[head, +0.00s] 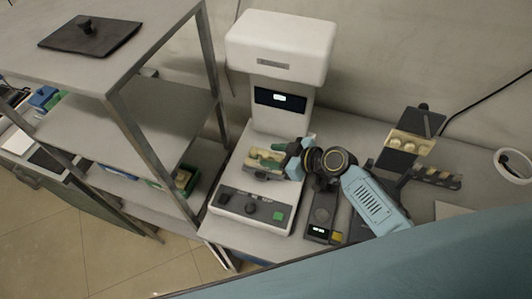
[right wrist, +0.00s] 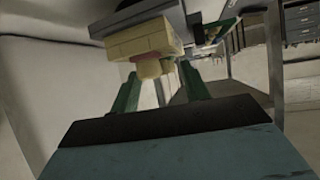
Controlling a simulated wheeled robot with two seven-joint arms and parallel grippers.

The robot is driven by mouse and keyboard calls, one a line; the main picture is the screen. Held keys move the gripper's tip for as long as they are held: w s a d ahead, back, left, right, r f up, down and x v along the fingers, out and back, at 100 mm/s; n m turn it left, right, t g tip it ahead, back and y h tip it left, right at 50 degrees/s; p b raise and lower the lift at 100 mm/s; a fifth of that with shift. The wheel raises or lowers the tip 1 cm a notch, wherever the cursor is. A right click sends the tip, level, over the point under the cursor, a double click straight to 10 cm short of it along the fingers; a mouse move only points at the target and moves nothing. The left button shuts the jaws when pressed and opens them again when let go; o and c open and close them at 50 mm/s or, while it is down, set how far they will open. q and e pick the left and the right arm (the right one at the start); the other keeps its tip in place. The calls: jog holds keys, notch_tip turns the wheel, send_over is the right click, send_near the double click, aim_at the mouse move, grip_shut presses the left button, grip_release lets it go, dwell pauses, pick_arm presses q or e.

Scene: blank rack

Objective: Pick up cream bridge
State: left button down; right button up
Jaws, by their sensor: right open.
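A cream piece (head: 259,158), likely the cream bridge, sits on the bed of the white machine (head: 281,45). My right gripper (head: 270,158) reaches in from the right with its green fingers at this piece. In the right wrist view, a stepped cream block (right wrist: 140,42) with a small pinkish part under it is just beyond the fingertips. There my right gripper (right wrist: 158,72) is open, with a gap between its fingers. I cannot tell whether the fingers touch the block. My left gripper is not in view.
A metal shelf rack (head: 165,110) stands at the left, with a dark lidded plate (head: 90,36) on top. A dark stand (head: 397,160) holding cream pieces is right of my right arm. A white ring-shaped item (head: 513,165) is at the far right. A grey device (head: 320,218) lies beside the machine.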

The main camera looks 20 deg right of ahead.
grip_shut()
dwell(0.3)
